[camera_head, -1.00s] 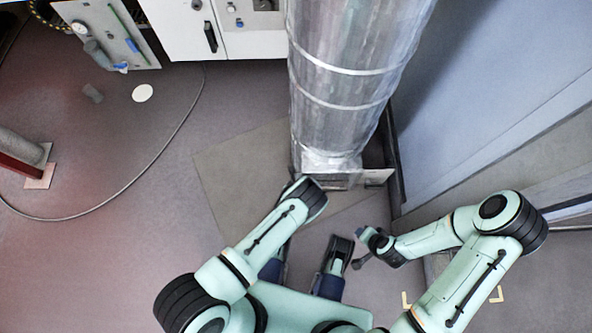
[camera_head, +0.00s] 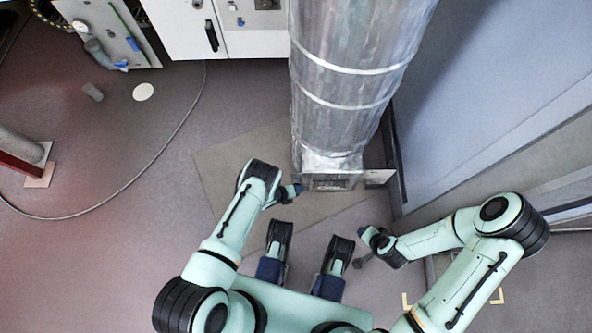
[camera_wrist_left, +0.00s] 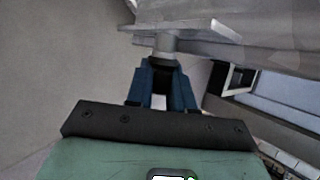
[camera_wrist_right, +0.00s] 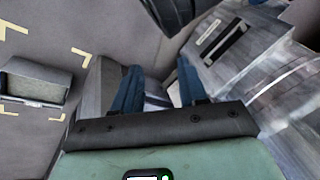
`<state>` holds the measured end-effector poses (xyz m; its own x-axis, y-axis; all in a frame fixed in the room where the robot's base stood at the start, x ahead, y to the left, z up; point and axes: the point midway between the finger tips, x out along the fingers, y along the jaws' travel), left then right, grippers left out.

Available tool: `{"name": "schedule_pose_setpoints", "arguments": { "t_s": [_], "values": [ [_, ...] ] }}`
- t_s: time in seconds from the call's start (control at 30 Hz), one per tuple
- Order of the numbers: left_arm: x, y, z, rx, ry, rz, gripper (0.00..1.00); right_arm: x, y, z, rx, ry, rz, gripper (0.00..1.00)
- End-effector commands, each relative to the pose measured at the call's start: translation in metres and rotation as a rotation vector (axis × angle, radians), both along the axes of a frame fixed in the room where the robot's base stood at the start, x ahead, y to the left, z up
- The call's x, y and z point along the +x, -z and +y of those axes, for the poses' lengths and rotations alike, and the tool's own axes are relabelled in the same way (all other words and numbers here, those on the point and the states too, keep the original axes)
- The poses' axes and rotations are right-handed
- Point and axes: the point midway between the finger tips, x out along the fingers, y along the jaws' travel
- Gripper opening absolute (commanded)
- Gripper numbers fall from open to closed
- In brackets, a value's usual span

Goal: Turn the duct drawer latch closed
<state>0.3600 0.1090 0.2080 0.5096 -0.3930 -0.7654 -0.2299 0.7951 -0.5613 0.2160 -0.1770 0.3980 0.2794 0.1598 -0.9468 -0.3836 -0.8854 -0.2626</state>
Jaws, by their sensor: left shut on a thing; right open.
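The silver duct (camera_head: 350,90) comes down to a boxy lower end with a drawer front (camera_head: 332,183). My left gripper (camera_head: 297,190) is at the left side of this lower end. In the left wrist view its blue fingers (camera_wrist_left: 166,70) are shut on a short grey stub under a metal flange (camera_wrist_left: 185,28). The stub looks like the drawer latch (camera_wrist_left: 166,43), but its angle cannot be told. In the head view the latch is hidden. My right gripper (camera_head: 359,248) is open and empty, below and right of the duct end; its fingers show apart in the right wrist view (camera_wrist_right: 158,78).
A flat plate (camera_head: 378,177) sticks out right of the duct end, near a dark upright frame (camera_head: 393,160) and a large grey-blue panel (camera_head: 470,90). A cable (camera_head: 165,145) curves over the floor at left. Floor left of the duct is mostly clear.

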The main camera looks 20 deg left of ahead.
Motion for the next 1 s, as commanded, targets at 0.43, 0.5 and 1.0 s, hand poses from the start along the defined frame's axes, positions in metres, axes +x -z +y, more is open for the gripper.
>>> {"name": "schedule_pose_setpoints", "arguments": {
  "t_s": [0.43, 0.5, 1.0],
  "values": [
    [0.001, 0.007, 0.006, -0.407, -0.005, -0.121, 0.00, -0.078, 0.070, -0.011, 0.015, 0.018, 0.263, 0.42],
    [0.001, 0.007, 0.006, -0.472, -0.005, -0.141, 0.00, -0.090, 0.077, -0.013, 0.017, 0.022, 0.305, 0.42],
    [0.000, 0.007, 0.005, -0.828, -0.002, -0.244, 0.00, -0.125, 0.091, -0.017, 0.027, 0.032, 0.420, 0.42]
  ]
}}
